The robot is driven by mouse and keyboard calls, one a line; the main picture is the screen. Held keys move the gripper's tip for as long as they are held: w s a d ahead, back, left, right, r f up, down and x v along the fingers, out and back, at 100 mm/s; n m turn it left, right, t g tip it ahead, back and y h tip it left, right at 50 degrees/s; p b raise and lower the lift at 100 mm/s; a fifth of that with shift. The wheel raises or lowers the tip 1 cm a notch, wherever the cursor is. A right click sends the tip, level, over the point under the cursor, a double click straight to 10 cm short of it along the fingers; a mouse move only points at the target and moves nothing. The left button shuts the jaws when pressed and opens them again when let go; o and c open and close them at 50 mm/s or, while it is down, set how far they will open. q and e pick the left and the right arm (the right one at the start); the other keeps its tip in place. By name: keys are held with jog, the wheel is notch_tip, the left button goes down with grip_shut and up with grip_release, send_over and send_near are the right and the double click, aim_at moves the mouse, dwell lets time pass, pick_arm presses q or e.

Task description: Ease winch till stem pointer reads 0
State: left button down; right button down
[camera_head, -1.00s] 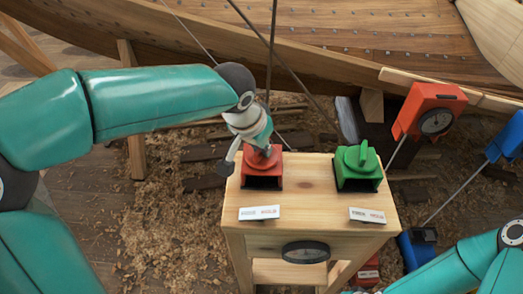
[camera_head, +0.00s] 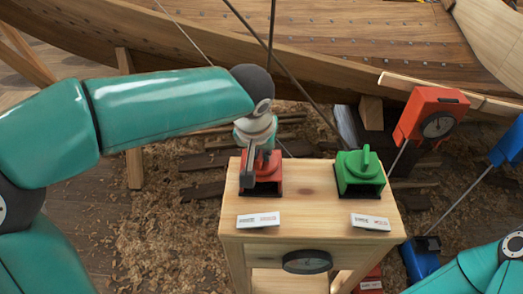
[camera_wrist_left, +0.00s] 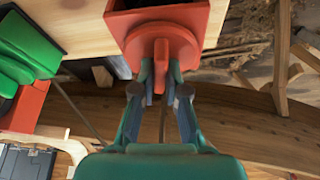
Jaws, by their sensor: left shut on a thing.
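The red winch (camera_head: 262,188) stands on the left of a small wooden bench. My left gripper (camera_head: 257,160) is over it from behind. In the left wrist view the gripper (camera_wrist_left: 161,75) is shut on the upright grip of the winch's round red knob (camera_wrist_left: 180,45), one finger on each side. A green winch (camera_head: 360,175) with a raised green grip stands to the right, untouched. A dark oval dial (camera_head: 307,262) is on the bench front; its reading is too small to tell. My right gripper is out of view.
Two white label plates, left (camera_head: 258,220) and right (camera_head: 370,222), lie at the bench's front edge. A red box with a round dial (camera_head: 437,125) and blue gear stand at right. The planked hull (camera_head: 330,45) spans the back, with lines running down from it.

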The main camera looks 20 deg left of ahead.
pick_arm(q)
jog(key=c, duration=1.2)
grip_release()
jog(key=v, duration=1.1)
jog(key=shift+r, duration=0.4)
jog(key=shift+s, duration=0.15)
